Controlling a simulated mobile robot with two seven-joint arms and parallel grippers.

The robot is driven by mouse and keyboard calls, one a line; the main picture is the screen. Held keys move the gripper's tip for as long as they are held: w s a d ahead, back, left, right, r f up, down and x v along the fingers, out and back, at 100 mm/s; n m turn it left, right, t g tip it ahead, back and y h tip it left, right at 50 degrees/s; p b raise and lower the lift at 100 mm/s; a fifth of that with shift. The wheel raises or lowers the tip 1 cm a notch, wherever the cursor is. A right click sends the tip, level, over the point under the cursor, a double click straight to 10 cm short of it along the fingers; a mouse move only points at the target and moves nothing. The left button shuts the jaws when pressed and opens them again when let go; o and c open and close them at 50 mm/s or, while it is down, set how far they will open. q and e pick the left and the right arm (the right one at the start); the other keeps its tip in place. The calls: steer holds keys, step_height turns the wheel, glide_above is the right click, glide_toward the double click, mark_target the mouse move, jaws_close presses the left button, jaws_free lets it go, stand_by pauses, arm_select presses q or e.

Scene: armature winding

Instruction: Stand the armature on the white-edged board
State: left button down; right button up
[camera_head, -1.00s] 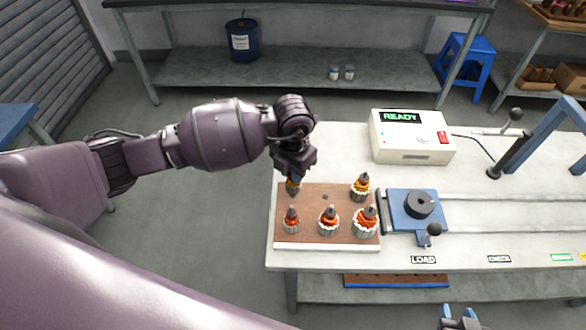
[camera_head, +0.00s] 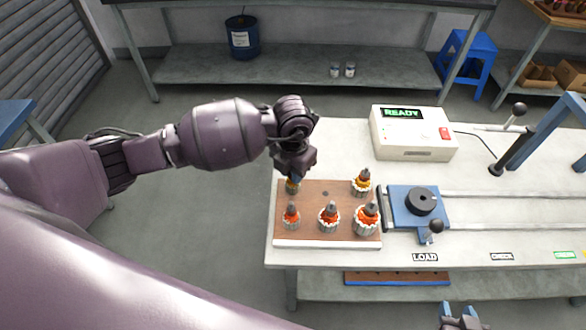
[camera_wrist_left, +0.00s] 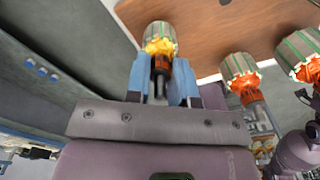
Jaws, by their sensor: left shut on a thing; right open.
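The white-edged board (camera_head: 308,243) is brown and lies at the left end of the table. My left gripper (camera_head: 293,176) is above its far left corner, shut on an armature (camera_head: 292,186) with a yellow winding. The left wrist view shows this armature (camera_wrist_left: 160,40) between the blue fingers (camera_wrist_left: 160,80), with its striped core toward the board (camera_wrist_left: 205,25). Whether its lower end touches the board is hidden. Several other armatures stand on the board, among them an orange one (camera_head: 330,216) and a yellow one (camera_head: 361,182). My right gripper (camera_head: 460,318) is open and empty at the bottom edge.
A blue fixture (camera_head: 400,208) with a black disc sits right of the board, beside long rails. A white box reading READY (camera_head: 412,140) stands behind it. An empty dark hole (camera_head: 325,194) shows between the board's far armatures.

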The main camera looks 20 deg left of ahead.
arm_select(q)
steer(key=shift+f, duration=0.1)
stand_by(0.6)
steer(key=c, duration=0.9)
jaws_free()
step_height(320, 180, up, 11)
steer(key=shift+f, duration=0.1)
step_height(320, 180, up, 11)
stand_by(0.3)
